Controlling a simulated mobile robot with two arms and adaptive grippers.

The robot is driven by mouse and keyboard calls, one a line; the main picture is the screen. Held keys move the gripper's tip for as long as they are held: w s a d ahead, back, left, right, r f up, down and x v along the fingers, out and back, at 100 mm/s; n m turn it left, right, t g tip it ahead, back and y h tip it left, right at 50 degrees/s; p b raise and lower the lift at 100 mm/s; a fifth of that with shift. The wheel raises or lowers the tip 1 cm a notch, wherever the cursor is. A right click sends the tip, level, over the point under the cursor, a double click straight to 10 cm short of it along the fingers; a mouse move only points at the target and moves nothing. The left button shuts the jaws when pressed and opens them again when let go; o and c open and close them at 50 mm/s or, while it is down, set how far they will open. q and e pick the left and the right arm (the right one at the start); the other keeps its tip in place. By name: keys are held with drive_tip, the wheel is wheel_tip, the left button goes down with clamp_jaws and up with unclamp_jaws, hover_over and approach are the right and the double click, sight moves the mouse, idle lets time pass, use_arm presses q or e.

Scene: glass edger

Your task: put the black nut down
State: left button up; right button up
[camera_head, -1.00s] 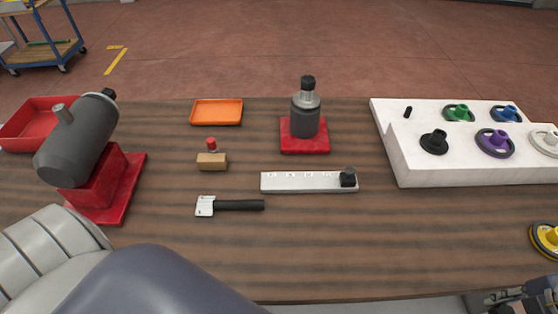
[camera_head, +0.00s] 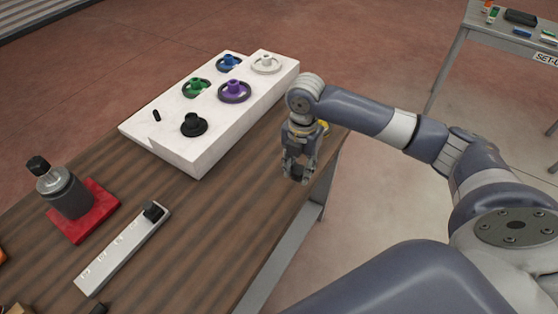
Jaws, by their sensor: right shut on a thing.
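My right gripper (camera_head: 298,165) hangs pointing down near the right end of the wooden table, beside the white board. It is shut on a small dark thing, the black nut (camera_head: 297,173), which is mostly hidden by the fingers. I cannot tell whether the nut touches the table top or is a little above it. My left gripper is out of view.
The white board (camera_head: 208,150) carries black, green, blue, purple and white flanged wheels and a black peg. A yellow thing (camera_head: 324,125) is partly hidden behind my right gripper. A pale strip (camera_head: 110,258) with a black knob and a bottle-like tool on a red base (camera_head: 85,222) stand left.

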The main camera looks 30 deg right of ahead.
drive_tip(key=p, duration=0.1)
hover_over(281, 172)
drive_tip(key=shift+s+f, duration=0.2)
drive_tip(key=shift+s, duration=0.15)
drive_tip(key=shift+w+a+f, duration=0.1)
drive_tip(key=shift+w, duration=0.2)
drive_tip(key=shift+f, duration=0.15)
wheel_tip(281, 172, down, 3)
drive_tip(key=shift+s+r+p, duration=0.1)
drive_tip(key=shift+p, duration=0.85)
drive_tip(key=shift+f, duration=0.2)
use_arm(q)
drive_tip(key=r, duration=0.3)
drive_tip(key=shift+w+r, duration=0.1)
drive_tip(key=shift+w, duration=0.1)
use_arm(e)
drive_tip(key=o, duration=1.2)
